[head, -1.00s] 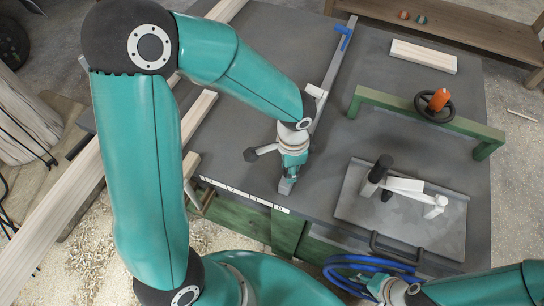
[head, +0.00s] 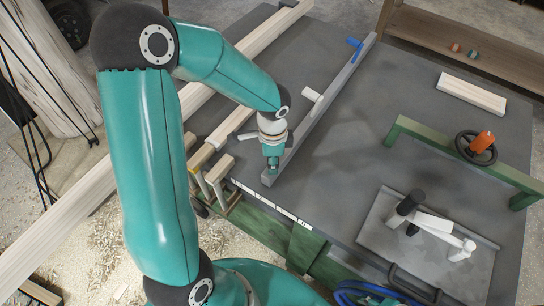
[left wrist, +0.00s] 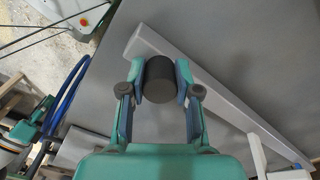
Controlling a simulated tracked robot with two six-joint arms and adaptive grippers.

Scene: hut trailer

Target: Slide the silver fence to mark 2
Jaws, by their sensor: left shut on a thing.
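The silver fence (head: 330,96) is a long bar lying slantwise across the grey table, with a blue lever (head: 354,44) at its far end and a white piece on its side. It also shows in the left wrist view (left wrist: 205,92). Its near end is close to the pale strip of marks (head: 262,199) on the front edge, left of the strip's middle; the digits are too small to read. My left gripper (head: 272,165) is at that near end. In the left wrist view its fingers (left wrist: 160,95) are shut on a dark round knob (left wrist: 160,75). My right gripper is not in view.
Pale timber beams (head: 215,85) lie along the table's left side. On the right are a green frame with a black handwheel (head: 476,147), a grey plate with a handle (head: 380,243) and a loose pale block (head: 472,93). The table between fence and green frame is clear.

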